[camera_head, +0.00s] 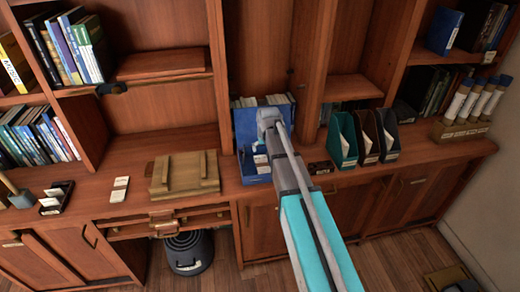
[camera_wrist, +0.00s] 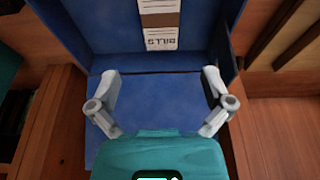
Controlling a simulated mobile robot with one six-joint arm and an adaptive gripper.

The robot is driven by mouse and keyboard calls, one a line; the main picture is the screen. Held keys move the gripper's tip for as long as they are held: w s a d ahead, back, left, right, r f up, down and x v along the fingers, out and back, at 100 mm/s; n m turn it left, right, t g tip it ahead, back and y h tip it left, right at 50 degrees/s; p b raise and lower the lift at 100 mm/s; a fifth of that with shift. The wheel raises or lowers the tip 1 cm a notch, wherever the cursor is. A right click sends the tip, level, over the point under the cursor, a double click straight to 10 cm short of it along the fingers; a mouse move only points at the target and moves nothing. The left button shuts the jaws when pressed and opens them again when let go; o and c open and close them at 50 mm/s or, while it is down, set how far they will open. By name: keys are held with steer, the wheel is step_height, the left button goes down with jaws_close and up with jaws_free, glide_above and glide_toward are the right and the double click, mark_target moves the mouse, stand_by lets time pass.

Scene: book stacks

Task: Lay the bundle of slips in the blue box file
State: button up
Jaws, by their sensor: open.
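The blue box file (camera_head: 246,126) stands open on the counter at centre, its upright lid at the back. It fills much of the wrist view (camera_wrist: 95,25). The bundle of slips (camera_wrist: 160,38), white with a brown band and marked "BILLS", lies inside it; in the head view its white end shows (camera_head: 263,169), partly hidden by my arm. My gripper (camera_wrist: 160,84) is open and empty, its fingers apart over the blue file and clear of the bundle. The gripper also shows in the head view (camera_head: 262,145), where its fingers are hard to make out.
Teal (camera_head: 342,138) and dark magazine files (camera_head: 367,136) stand close right of the box file. A wooden case (camera_head: 185,174), a white banded item (camera_head: 120,189) and a black tray (camera_head: 55,198) lie to its left. Shelf uprights rise behind. Some counter right of the case is free.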

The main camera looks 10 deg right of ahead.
stand_by(0.3)
steer(key=s+a+g, duration=0.1)
steer(key=s+g, duration=0.2)
steer(key=s, duration=2.3)
steer(key=shift+a+f, duration=0.35)
steer(key=shift+a, duration=0.05)
